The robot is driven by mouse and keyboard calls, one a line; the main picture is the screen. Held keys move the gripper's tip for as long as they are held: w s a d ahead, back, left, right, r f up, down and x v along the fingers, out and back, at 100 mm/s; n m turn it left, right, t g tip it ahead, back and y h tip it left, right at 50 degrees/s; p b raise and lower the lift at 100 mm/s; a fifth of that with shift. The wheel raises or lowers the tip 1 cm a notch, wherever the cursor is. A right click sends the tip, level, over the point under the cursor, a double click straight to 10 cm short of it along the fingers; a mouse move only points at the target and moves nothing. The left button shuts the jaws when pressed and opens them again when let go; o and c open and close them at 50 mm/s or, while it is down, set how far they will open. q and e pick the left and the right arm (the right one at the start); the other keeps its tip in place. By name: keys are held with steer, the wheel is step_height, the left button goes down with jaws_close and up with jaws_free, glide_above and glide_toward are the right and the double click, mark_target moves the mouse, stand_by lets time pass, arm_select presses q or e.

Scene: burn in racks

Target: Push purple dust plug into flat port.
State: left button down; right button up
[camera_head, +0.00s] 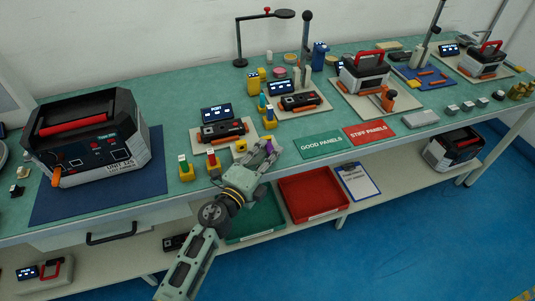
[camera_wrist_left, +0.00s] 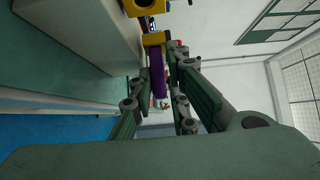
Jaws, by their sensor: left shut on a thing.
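My left gripper (camera_head: 262,158) is over the front edge of the green bench and is shut on the purple dust plug (camera_head: 268,147). In the left wrist view the purple plug (camera_wrist_left: 158,76) shows between the two fingers, with a yellow piece (camera_wrist_left: 154,39) at its far end. A black and orange panel unit (camera_head: 222,130) lies behind the gripper, below a small display (camera_head: 216,113). A second similar unit (camera_head: 299,102) lies farther right. I cannot make out which opening is the flat port. My right gripper is not in view.
Yellow holders with green (camera_head: 184,167) and red (camera_head: 212,163) plugs stand left of the gripper. A large black tester (camera_head: 88,140) sits on a blue mat at the left. A green "GOOD PANELS" sign (camera_head: 321,145) lies to the right. Green and red trays (camera_head: 313,195) lie on the lower shelf.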

arm_select(q)
steer(key=c, duration=1.9)
jaws_free()
steer(key=shift+s+f, duration=0.1)
steer(key=shift+f, duration=0.3)
steer(key=shift+o, duration=0.7)
steer(key=shift+r, duration=0.15)
